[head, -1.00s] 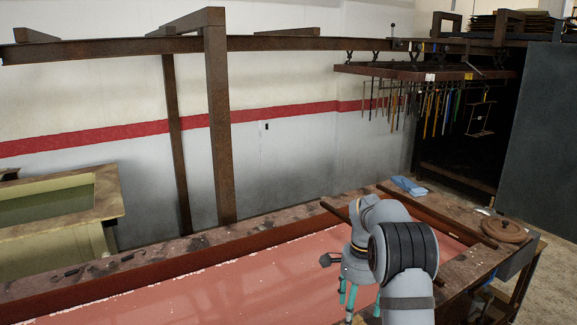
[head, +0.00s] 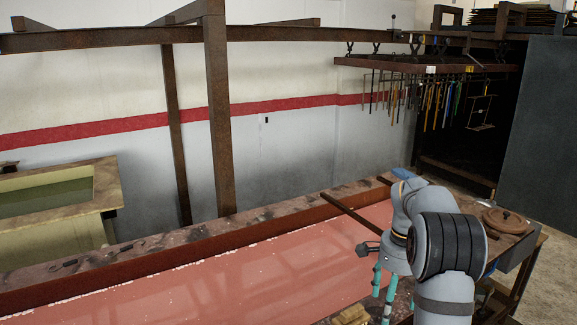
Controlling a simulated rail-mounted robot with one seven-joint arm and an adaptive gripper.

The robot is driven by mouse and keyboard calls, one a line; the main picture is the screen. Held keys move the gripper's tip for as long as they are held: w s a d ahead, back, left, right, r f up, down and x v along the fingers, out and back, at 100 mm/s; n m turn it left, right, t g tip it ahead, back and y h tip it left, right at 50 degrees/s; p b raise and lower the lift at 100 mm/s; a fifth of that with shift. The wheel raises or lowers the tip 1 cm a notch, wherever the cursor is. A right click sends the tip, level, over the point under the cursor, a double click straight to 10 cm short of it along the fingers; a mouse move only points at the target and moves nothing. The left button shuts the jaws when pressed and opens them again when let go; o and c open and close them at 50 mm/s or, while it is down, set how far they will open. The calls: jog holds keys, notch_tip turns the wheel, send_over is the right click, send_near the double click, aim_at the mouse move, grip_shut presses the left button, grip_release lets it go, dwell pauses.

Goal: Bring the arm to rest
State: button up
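My arm is grey with black bands and stands at the lower right of the head view, in front of the long red-surfaced tank. The fingers look clear of the tank surface (head: 250,275), though the exact height is hard to judge. My arm hides part of the tank's right end.
A dark bar (head: 350,213) lies across the tank behind my gripper. A yellowish block (head: 352,314) shows at the bottom edge. A rack of hanging tools (head: 430,69) is overhead at the back.

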aim_at(355, 312)
jog(key=shift+m, duration=0.3)
jog(key=w+a+f+p, duration=0.1)
jog(key=a+p, duration=0.1)
jog(key=p, duration=0.1)
jog(key=w+a+f+p, duration=0.1)
jog(key=a+f+p, duration=0.1)
jog(key=p, duration=0.1)
jog(key=w+a+f+p, duration=0.2)
jog(key=a+p, duration=0.1)
jog(key=shift+a, duration=0.1)
jog(key=f, duration=0.1)
jog(key=f+p, duration=0.1)
jog(key=f, duration=0.1)
jog(key=shift+w+a+f+p, duration=0.2)
jog(key=shift+w+f+p, duration=0.05)
jog(key=shift+p, duration=0.15)
jog(key=shift+f, duration=0.55)
